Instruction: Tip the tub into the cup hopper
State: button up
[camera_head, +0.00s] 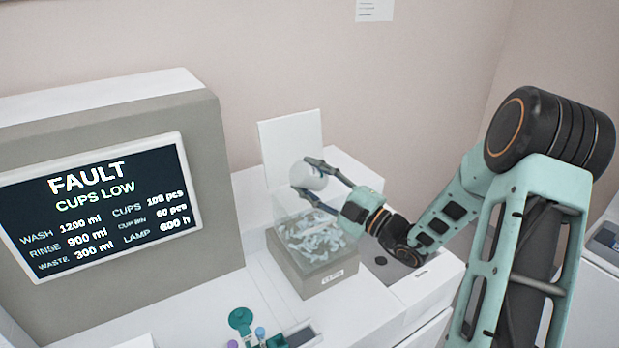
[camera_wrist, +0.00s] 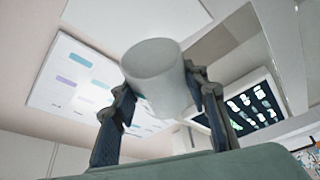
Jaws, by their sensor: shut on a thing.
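My gripper (camera_head: 318,184) is shut on the tub, one finger on each side. The cup hopper (camera_head: 327,277) is a clear-walled box on a grey-brown base, directly below the tub. Several small whitish cups (camera_head: 315,238) lie heaped in it. Its white lid (camera_head: 291,147) stands upright at the back. The tub's inside is hidden.
A grey machine housing (camera_head: 215,180) with a screen (camera_head: 100,205) reading "FAULT CUPS LOW" stands left of the hopper. Teal and purple-capped items (camera_head: 243,322) sit at the front. A white surface (camera_head: 425,283) lies right of the hopper.

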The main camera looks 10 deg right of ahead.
jog(key=shift+r, duration=0.15)
jog(key=shift+r, duration=1.9)
jog(key=n+g, duration=0.1)
jog(key=n, duration=0.1)
jog(key=f+n, duration=0.1)
jog(key=n, duration=0.1)
jog(key=shift+s+a+f+g, duration=0.1)
jog(key=shift+a+f+g, duration=0.1)
jog(key=shift+g, duration=0.2)
jog(key=n, duration=0.1)
jog(key=f+n+h, duration=0.1)
jog(key=n, duration=0.1)
jog(key=shift+g, duration=0.4)
jog(key=shift+f+n, duration=0.15)
jog(key=shift+n, duration=0.35)
